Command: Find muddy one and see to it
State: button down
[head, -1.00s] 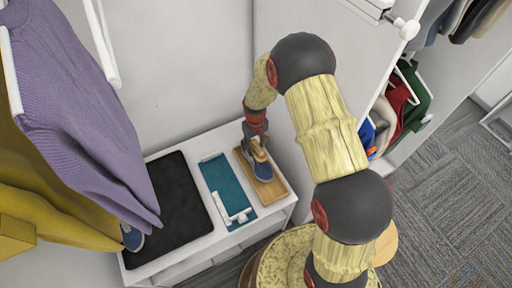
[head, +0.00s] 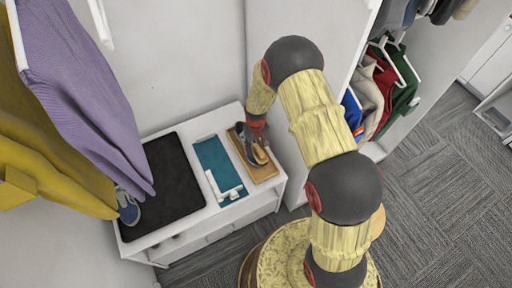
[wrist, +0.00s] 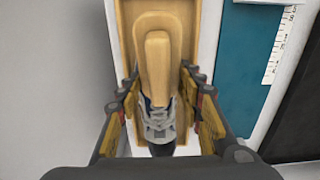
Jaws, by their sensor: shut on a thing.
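A wooden tray (head: 268,177) lies at the right end of a white bench. A dark shoe with grey laces (wrist: 158,126) is in it, largely covered from above. My gripper (head: 256,148) is down at the tray, its fingers on both sides of a tan wooden brush-like piece (wrist: 157,60). That piece lies over the shoe; its underside is hidden. I cannot see mud on the shoe. A blue shoe (head: 128,207) stands at the left edge of a black mat (head: 178,185), partly under hanging clothes.
A teal mat (head: 213,160) with a white L-shaped piece (head: 230,192) lies between black mat and tray. Purple (head: 85,95) and yellow (head: 45,150) garments hang at left over the bench. A white panel stands close right of the tray. Carpet is open at right.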

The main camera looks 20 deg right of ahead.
aim_at(256, 146)
notch_tip(256, 146, up, 9)
jog(key=shift+f+p, duration=0.1)
jog(key=shift+p, duration=1.15)
jog(key=shift+r+p, duration=0.95)
jog(key=shift+r, duration=0.6)
